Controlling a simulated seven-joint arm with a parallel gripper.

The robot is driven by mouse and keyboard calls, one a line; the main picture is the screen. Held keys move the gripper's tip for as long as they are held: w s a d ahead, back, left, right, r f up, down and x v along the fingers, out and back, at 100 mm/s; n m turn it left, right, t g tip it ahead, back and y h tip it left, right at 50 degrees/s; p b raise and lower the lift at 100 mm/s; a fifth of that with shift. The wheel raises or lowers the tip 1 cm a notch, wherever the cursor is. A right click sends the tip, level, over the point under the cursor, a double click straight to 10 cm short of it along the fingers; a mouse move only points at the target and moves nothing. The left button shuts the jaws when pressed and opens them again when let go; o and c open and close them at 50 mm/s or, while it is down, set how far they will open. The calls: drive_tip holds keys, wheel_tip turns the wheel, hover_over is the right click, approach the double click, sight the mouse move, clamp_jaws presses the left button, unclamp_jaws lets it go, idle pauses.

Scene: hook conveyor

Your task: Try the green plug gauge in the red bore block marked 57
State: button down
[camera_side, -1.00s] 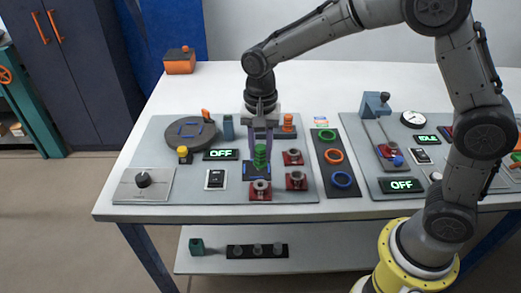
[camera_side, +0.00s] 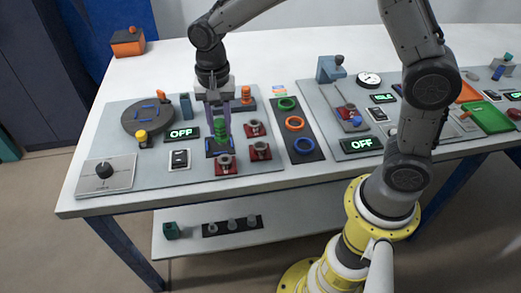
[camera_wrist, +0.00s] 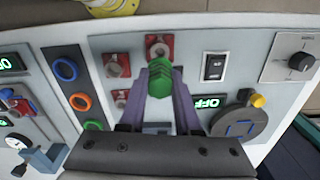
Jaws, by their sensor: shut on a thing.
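The green plug gauge (camera_side: 222,131) stands upright at a dark stand with blue edging (camera_side: 211,150) on the left panel. My gripper (camera_side: 219,123) points down from above and is shut on the gauge's upper part. In the wrist view the gauge (camera_wrist: 159,78) sits between my two purple-grey fingers. Three red bore blocks with grey rings are close by: one in front (camera_side: 225,168), one to the right (camera_side: 260,152) and one further back (camera_side: 254,129). Their markings are too small to read, so I cannot tell which is 57. I cannot tell whether the gauge's lower end is clear of the stand.
A dark strip with green, orange and blue rings (camera_side: 304,152) lies right of the blocks. A round turntable (camera_side: 148,118), a yellow button (camera_side: 141,136), a switch (camera_side: 179,159) and an OFF display (camera_side: 182,133) are to the left. An orange-topped post (camera_side: 246,95) stands behind.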

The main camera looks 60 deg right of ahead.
drive_tip(key=shift+s+f, duration=0.1)
drive_tip(key=shift+s, duration=0.05)
drive_tip(key=s+d+r+m, duration=0.1)
drive_tip(key=s+d+m, duration=0.3)
drive_tip(key=d, duration=0.5)
drive_tip(key=shift+n, duration=0.6)
drive_tip(key=shift+s+d+f, duration=0.1)
drive_tip(key=shift+s+f, duration=0.05)
drive_tip(key=shift+f, duration=1.3)
drive_tip(key=shift+s+d+f, duration=0.1)
drive_tip(key=shift+f, duration=1.3)
drive_tip(key=shift+f, duration=1.1)
drive_tip(key=shift+r, duration=0.1)
idle(0.6)
drive_tip(key=shift+r, duration=2.9)
